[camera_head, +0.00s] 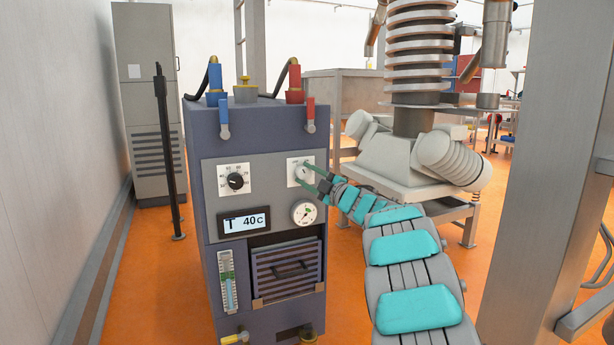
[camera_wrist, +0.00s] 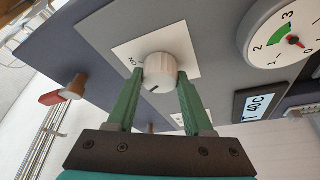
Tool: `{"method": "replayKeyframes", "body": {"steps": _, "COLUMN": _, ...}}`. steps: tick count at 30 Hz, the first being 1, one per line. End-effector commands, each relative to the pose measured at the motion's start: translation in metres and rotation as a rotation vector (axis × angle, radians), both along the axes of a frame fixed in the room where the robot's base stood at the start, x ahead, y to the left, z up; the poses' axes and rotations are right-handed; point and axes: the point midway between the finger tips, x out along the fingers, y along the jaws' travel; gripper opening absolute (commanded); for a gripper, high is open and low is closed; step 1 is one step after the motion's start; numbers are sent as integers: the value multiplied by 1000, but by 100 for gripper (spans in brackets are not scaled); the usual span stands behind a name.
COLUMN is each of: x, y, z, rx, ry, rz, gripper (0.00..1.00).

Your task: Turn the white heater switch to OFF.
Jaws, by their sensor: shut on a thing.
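The white heater switch (camera_wrist: 160,72) is a round ribbed knob on a white plate (camera_wrist: 128,52) with an "ON" mark at its left in the wrist view. A dark pointer line on the knob's face points to the lower left there. In the head view the switch (camera_head: 302,172) is at the upper right of the heater's front panel. My gripper (camera_wrist: 160,85) has its two green fingers on either side of the knob, shut on it. It also shows in the head view (camera_head: 308,174), reaching from the right. Any "OFF" mark is not readable.
The blue-grey heater cabinet (camera_head: 200,140) also carries a black dial (camera_head: 235,181), a display (camera_head: 244,222) reading 40C and a round gauge (camera_head: 304,213). Blue (camera_head: 224,120) and red (camera_head: 310,115) valve handles project above the panel. A large machine (camera_head: 415,160) stands behind my arm.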

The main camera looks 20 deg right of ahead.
Motion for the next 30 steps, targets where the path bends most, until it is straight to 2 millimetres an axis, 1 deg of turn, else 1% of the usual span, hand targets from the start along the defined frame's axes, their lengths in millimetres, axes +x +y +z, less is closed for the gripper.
{"method": "replayKeyframes", "body": {"steps": 7, "x": 0, "y": 0, "z": -1, "rx": -52, "ry": 1, "rz": 0, "gripper": 0}}
{"method": "replayKeyframes", "body": {"steps": 20, "x": 0, "y": 0, "z": -1, "rx": -60, "ry": 2, "rz": 1, "gripper": 0}}
{"method": "replayKeyframes", "body": {"steps": 21, "x": 0, "y": 0, "z": -1, "rx": -59, "ry": 2, "rz": 1, "gripper": 56}}
{"method": "replayKeyframes", "body": {"steps": 28, "x": 0, "y": 0, "z": 0, "rx": -59, "ry": 1, "rz": 0, "gripper": 82}}
{"method": "replayKeyframes", "body": {"steps": 30, "x": 0, "y": 0, "z": 0, "rx": -59, "ry": 1, "rz": 0, "gripper": 82}}
